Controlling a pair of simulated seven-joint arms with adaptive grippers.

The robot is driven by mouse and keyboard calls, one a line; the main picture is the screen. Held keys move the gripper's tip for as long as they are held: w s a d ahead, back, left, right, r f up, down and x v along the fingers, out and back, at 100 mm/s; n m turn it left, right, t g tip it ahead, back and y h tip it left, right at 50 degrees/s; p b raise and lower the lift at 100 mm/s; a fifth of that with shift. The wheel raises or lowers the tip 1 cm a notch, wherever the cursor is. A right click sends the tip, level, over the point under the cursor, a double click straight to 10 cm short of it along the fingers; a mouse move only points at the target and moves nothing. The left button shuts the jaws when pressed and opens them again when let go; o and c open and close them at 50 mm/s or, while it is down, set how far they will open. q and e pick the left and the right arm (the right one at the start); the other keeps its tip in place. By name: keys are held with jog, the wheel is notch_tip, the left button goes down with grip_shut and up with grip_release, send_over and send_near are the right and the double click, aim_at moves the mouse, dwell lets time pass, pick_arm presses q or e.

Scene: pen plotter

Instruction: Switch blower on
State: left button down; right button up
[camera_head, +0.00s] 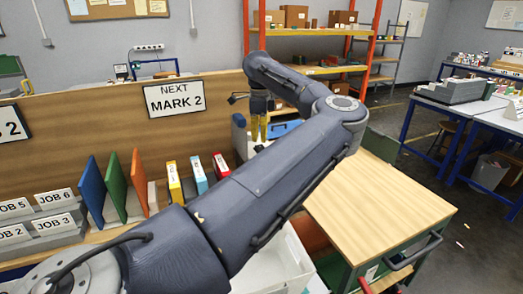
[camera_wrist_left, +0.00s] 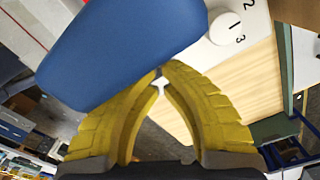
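My left gripper (camera_head: 259,122) has yellow fingers and points down beyond the end of my arm in the head view. In the left wrist view its fingertips (camera_wrist_left: 161,73) come together with no clear object between them. A large rounded blue piece (camera_wrist_left: 125,45), possibly a switch knob, lies right by the fingertips; I cannot tell whether they touch it. Beside it is a white dial (camera_wrist_left: 226,30) marked 1, 2 and 3. In the head view a blue item (camera_head: 285,128) shows behind my arm, mostly hidden. My right gripper is not in view.
A wooden panel with a "NEXT MARK 2" sign (camera_head: 174,97) stands behind. Coloured upright boards (camera_head: 115,187) and small boxes (camera_head: 198,175) stand at the left, near labelled job trays (camera_head: 57,224). A wooden-topped cart (camera_head: 385,205) at the right has a clear top.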

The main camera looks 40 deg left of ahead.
aim_at(260, 147)
pick_arm(q)
jog(key=shift+f, duration=1.75)
dwell(1.0)
jog(key=shift+r, duration=3.55)
